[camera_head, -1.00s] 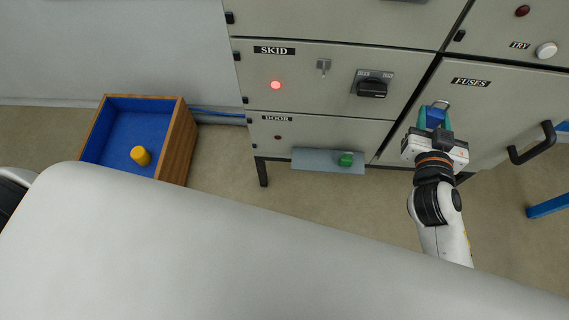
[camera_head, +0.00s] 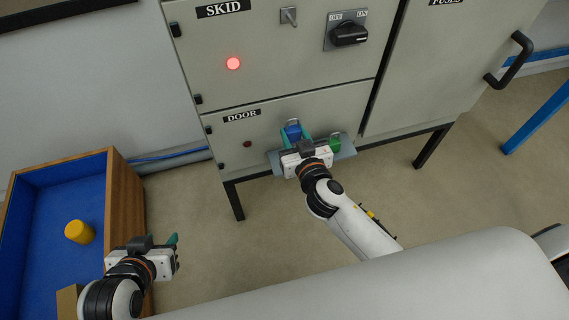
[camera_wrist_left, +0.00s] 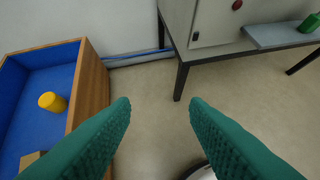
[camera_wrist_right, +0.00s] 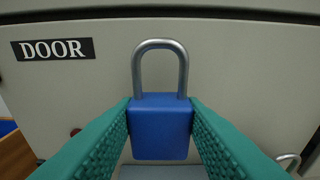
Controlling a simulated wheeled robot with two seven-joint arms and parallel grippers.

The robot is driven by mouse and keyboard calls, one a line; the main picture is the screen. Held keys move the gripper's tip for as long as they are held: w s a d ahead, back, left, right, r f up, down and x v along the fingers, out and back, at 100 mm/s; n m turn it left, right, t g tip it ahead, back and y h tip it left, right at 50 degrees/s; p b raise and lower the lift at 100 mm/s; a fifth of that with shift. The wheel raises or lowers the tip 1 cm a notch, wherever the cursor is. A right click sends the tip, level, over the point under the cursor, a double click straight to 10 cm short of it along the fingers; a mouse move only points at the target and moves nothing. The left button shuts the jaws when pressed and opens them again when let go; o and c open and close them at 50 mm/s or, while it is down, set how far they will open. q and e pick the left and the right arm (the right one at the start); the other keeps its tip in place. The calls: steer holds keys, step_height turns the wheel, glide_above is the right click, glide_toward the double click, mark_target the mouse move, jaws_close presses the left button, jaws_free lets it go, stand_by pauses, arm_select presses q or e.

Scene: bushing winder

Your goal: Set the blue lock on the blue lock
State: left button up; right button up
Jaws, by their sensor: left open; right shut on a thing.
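The blue lock (camera_head: 293,131) is a padlock with a steel shackle pointing up. My right gripper (camera_head: 293,138) is shut on its body, in front of the DOOR panel just over the grey-blue shelf (camera_head: 275,160). In the right wrist view the blue lock (camera_wrist_right: 160,128) sits upright between the fingers, with the shelf (camera_wrist_right: 160,172) below it. I cannot tell whether it touches the shelf. I see no second blue lock. My left gripper (camera_head: 174,248) is open and empty by the wooden box; its spread fingers show in the left wrist view (camera_wrist_left: 160,108).
A green padlock (camera_head: 335,142) stands on the shelf, close right of my right gripper. The blue-lined wooden box (camera_head: 125,195) at left holds a yellow cylinder (camera_head: 79,232). The cabinet has a red lamp (camera_head: 233,63) and black switch (camera_head: 349,33). The floor between box and shelf is clear.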

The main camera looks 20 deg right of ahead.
step_height(320, 180, down, 4)
steer(key=shift+r+b, duration=0.1)
steer(key=shift+b, duration=0.7)
steer(key=shift+f+b, duration=0.45)
steer(key=shift+f, duration=0.75)
step_height(320, 180, down, 3)
steer(key=shift+r+b, duration=0.1)
steer(key=shift+b, duration=0.8)
arm_select(q)
steer(key=w+d+r+t+h, duration=0.2)
steer(key=w+r+t, duration=0.1)
steer(key=r+t, duration=0.3)
steer(key=w+d+r+t+h, duration=0.1)
steer(key=w+d+r+t, duration=0.1)
steer(key=r+t, duration=0.4)
steer(key=shift+w+d+r+m+t+h, duration=0.3)
steer(key=shift+w+r, duration=0.5)
steer(key=shift+r, duration=1)
steer(key=shift+a, duration=0.1)
arm_select(e)
steer(key=shift+f, duration=0.25)
steer(key=o, duration=1)
arm_select(q)
steer(key=shift+s+r+t+h, duration=0.15)
steer(key=shift+r+t+h, duration=0.25)
steer(key=shift+r, duration=0.15)
arm_select(e)
steer(key=shift+o, duration=0.2)
